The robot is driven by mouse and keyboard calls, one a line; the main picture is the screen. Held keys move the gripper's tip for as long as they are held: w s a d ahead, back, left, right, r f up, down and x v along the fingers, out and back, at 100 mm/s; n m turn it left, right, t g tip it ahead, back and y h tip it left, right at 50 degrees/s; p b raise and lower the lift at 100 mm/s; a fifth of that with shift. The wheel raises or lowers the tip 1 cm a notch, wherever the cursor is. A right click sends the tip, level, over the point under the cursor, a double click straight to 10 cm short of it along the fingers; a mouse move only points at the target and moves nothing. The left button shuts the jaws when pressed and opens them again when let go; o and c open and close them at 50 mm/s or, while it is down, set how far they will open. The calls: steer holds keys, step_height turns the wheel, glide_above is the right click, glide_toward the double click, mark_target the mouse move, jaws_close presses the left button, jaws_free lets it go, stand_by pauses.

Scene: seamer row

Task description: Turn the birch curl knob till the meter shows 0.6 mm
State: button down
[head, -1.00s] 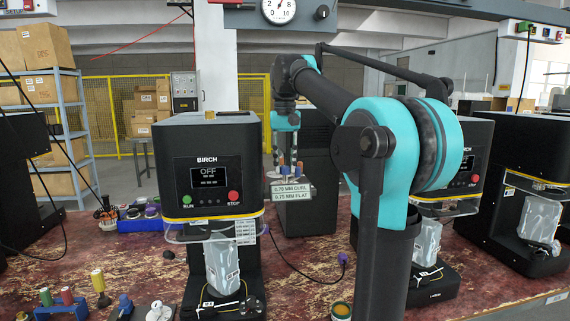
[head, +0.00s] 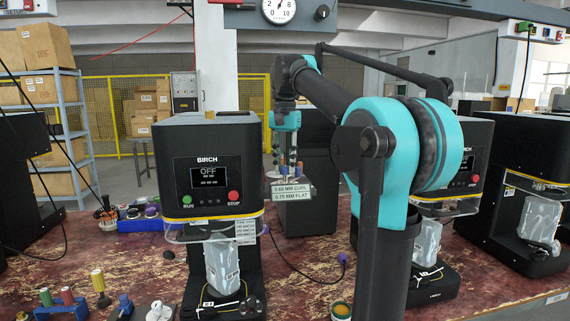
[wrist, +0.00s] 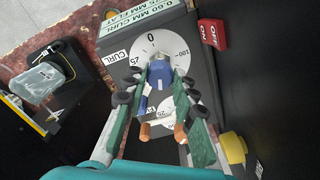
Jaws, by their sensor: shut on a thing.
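The birch seamer (head: 218,140) is a black machine whose panel reads BIRCH and OFF. In the wrist view the plate (wrist: 133,22) is seen at the top. The blue curl knob (wrist: 160,74) sits on a white dial with numbers, beside a CURL label. My gripper (wrist: 161,80) is shut on this knob from both sides. In the head view my gripper (head: 288,164) points down above the plate. A second dial is partly hidden behind the fingers.
A green RUN button (head: 187,200) and red STOP button (head: 234,196) are on the panel. Other seamers stand to the right.

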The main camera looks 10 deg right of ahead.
mark_target(285, 166)
steer(key=c, duration=1.2)
jaws_free()
step_height(285, 166, up, 12)
